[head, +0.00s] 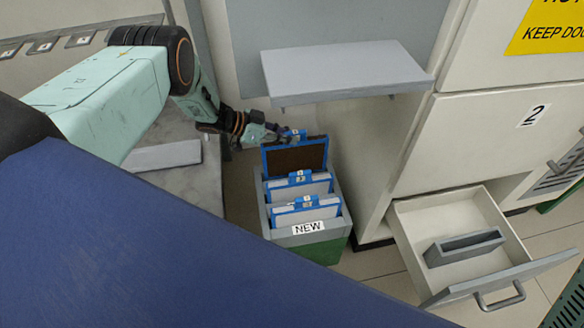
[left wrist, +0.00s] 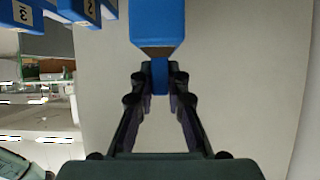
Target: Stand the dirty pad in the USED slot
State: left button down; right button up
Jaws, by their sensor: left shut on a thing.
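The dirty pad (head: 297,159) has a blue frame and a dark brown face. It stands upright at the back of the box labelled NEW (head: 274,232), higher than the clean pads. I cannot tell whether its lower edge is inside the box. My left gripper (head: 285,135) is shut on the tab on its top edge. In the left wrist view my left gripper (left wrist: 160,73) closes on the narrow blue tab of the pad (left wrist: 158,25). No USED label is readable. A grey slotted holder (head: 466,247) lies in the open drawer. My right gripper is not in view.
Two clean blue-framed pads, front (head: 306,214) and middle (head: 298,188), stand in the box. A grey shelf (head: 342,70) juts out just above and behind. The open drawer (head: 408,240) extends at the right, with floor between it and the box.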

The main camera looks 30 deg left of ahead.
aim_at(287, 154)
pick_arm(q)
notch_tip(287, 154, down, 4)
jog(key=shift+a+r+b, duration=0.1)
jog(key=shift+r+b, duration=0.05)
jog(key=shift+b, duration=0.45)
jog(key=shift+s+f+b, duration=0.1)
jog(key=shift+f+b, duration=0.2)
jog(key=shift+f, duration=0.05)
notch_tip(287, 154, down, 3)
jog(key=shift+f+b, duration=0.15)
jog(key=shift+b, duration=0.8)
jog(key=c, duration=1.8)
grip_release()
jog(key=shift+f, duration=0.1)
jog(key=o, duration=0.5)
jog(key=shift+c, duration=0.2)
